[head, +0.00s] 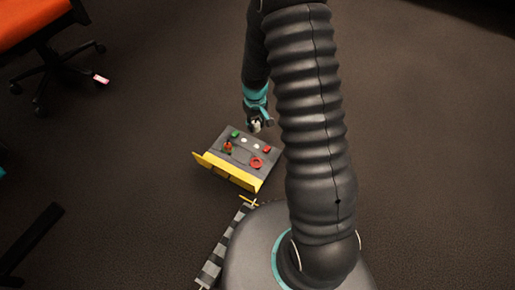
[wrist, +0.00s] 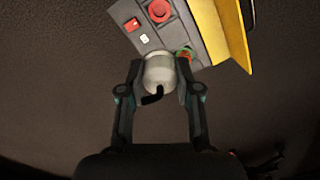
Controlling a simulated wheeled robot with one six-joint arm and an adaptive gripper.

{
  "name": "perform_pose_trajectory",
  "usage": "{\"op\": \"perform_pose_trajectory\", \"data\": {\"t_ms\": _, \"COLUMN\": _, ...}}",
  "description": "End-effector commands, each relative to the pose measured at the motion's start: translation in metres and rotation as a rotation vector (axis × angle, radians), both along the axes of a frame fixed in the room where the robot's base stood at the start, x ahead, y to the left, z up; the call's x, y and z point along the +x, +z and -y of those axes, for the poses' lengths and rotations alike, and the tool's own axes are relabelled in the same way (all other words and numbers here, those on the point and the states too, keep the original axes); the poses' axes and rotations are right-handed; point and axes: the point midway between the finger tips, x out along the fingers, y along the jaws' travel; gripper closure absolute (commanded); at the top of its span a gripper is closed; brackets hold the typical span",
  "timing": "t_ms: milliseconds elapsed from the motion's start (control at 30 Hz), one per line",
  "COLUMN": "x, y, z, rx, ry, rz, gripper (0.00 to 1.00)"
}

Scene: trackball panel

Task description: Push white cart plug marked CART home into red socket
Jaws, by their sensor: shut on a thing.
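My gripper (head: 255,125) is shut on a white, rounded plug (wrist: 159,74), with a finger on each side. A short black cable end hangs from the plug in the wrist view. No CART lettering is readable. The plug is by the near edge of a dark grey panel (wrist: 204,25) in the wrist view; I cannot tell whether it touches. Which is the red socket I cannot tell for sure. In the head view, my gripper is at the panel's far edge.
An orange chair (head: 35,20) is at upper left. Brown carpet around the panel is mostly clear.

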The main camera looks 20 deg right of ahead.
Motion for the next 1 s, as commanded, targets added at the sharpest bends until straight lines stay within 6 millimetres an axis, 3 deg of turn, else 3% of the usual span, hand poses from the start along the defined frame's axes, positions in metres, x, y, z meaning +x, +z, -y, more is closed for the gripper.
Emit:
{"op": "perform_pose_trajectory", "data": {"t_ms": 700, "x": 0.004, "y": -0.122, "z": 0.000, "rx": 0.002, "ry": 0.893, "rz": -0.001, "gripper": 1.00}}
{"op": "perform_pose_trajectory", "data": {"t_ms": 1000, "x": 0.000, "y": -0.162, "z": 0.000, "rx": 0.002, "ry": 1.199, "rz": 0.000, "gripper": 1.00}}
